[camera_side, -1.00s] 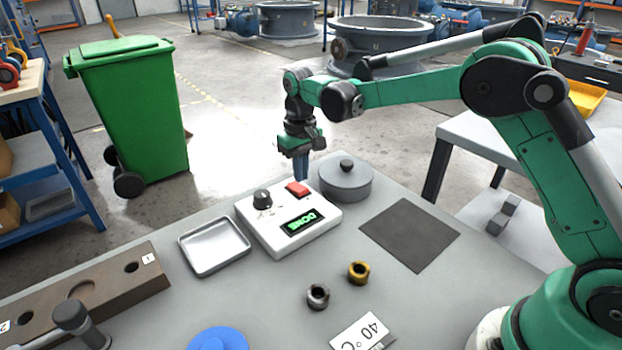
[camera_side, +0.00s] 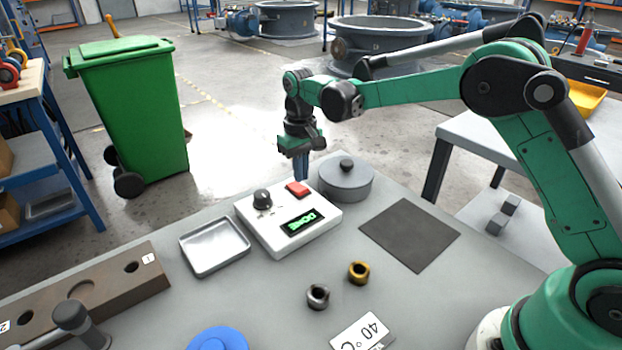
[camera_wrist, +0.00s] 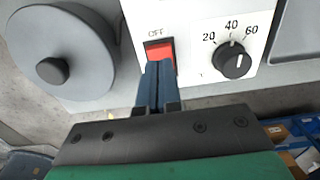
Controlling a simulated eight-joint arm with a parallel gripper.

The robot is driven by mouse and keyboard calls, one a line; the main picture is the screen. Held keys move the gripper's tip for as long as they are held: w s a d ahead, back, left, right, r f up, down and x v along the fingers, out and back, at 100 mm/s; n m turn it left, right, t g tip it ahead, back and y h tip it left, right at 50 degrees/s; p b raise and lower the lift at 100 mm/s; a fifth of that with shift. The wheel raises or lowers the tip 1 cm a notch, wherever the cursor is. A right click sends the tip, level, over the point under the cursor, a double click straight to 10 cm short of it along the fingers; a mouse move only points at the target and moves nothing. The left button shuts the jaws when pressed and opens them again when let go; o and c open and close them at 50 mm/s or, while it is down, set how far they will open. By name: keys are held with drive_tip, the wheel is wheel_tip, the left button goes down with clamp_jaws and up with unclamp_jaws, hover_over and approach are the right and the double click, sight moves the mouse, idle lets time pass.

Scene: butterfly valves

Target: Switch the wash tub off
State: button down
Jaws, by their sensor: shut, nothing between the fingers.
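The white control box (camera_side: 288,220) has a red rocker switch (camera_side: 297,188), a black knob (camera_side: 262,197) and a display (camera_side: 303,222) with green letters reading DONE. In the wrist view the switch (camera_wrist: 160,50) has the label OFF at its upper end, and the knob (camera_wrist: 234,62) stands by the marks 20, 40 and 60. The round grey lidded tub (camera_side: 346,180) is beside the box. My gripper (camera_side: 301,177) is shut and empty, pointing down at the box's far edge by the switch. In the wrist view its blue fingers (camera_wrist: 158,72) cover the switch's lower end; contact is unclear.
A metal tray (camera_side: 214,246) lies left of the box and a dark mat (camera_side: 410,235) to the right. Two nuts, one dark (camera_side: 317,296) and one brass (camera_side: 358,272), and a 40 °C card (camera_side: 361,332) are nearer the camera.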

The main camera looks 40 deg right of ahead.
sight(303, 189)
drive_tip(key=shift+f, duration=1.15)
idle(0.7)
drive_tip(key=shift+r, duration=3.5)
drive_tip(key=shift+s+r, duration=0.15)
drive_tip(key=shift+r, duration=0.1)
drive_tip(key=s+r+t, duration=0.3)
drive_tip(key=s+r, duration=0.3)
drive_tip(key=s, duration=0.2)
drive_tip(key=s+d+f+t, duration=0.1)
drive_tip(key=s+f+t, duration=0.2)
drive_tip(key=s, duration=0.6)
drive_tip(key=shift+s+d+f+t, duration=0.25)
drive_tip(key=shift+s+t, duration=0.15)
drive_tip(key=shift+t, duration=0.2)
